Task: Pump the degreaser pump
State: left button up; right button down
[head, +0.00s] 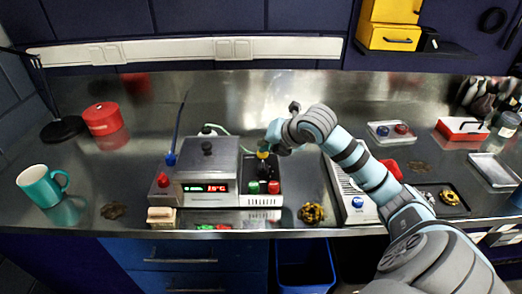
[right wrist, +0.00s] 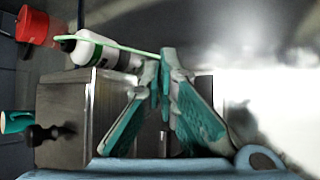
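My right gripper (head: 268,146) is right of that box, above the small tray of bottles. In the wrist view its teal-padded fingers (right wrist: 166,62) converge with their tips together. The tube's end appears beside the tips; I cannot tell whether they touch. Nothing is visibly held. My left gripper is out of view.
A yellow-capped item (head: 263,152) stands just under the right gripper. A red tin (head: 102,118) and a teal mug (head: 42,186) are at the left. A keyed device (head: 347,192) lies under my right forearm. The bench's back middle is clear.

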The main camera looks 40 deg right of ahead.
jog(key=shift+s+f, duration=0.15)
jog(key=shift+f, duration=0.1)
jog(key=shift+r, duration=0.25)
jog(key=r+p, duration=0.1)
jog(key=r, duration=0.1)
jog(key=r+p, duration=0.4)
jog(key=shift+w+d+r, duration=0.1)
jog(key=shift+w, duration=0.15)
dwell(0.6)
